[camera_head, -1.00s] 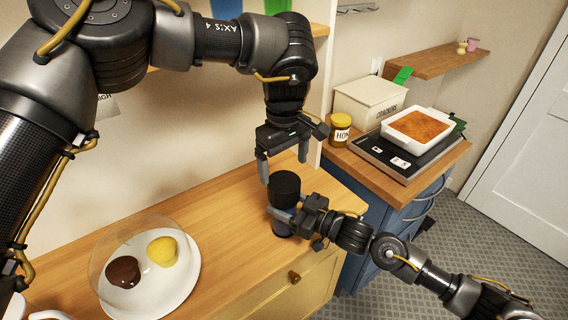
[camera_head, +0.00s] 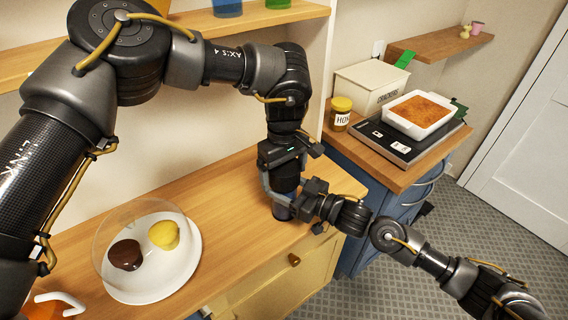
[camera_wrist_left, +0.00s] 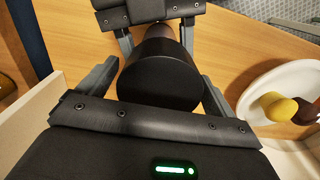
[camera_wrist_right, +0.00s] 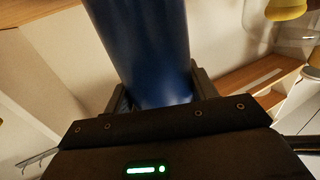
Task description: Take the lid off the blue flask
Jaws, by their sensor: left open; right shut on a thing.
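The blue flask (camera_head: 282,212) stands upright on the wooden counter, with its blue body mostly hidden in the head view. Its black lid (camera_wrist_left: 160,80) is on top and lies between the fingers of my left gripper (camera_head: 284,179). That gripper points down from above and is open, with a finger on each side of the lid; a gap shows in the left wrist view. My right gripper (camera_head: 292,203) comes in from the right and is shut on the flask's body, below the lid. The blue body fills the upper middle of the right wrist view (camera_wrist_right: 145,50).
A white plate (camera_head: 150,290) with a brown and a yellow item under a clear dome is on the counter's left. On the right are a honey jar (camera_head: 340,112), a crackers box (camera_head: 372,88) and a baking dish (camera_head: 418,115) on a scale. Counter between plate and flask is clear.

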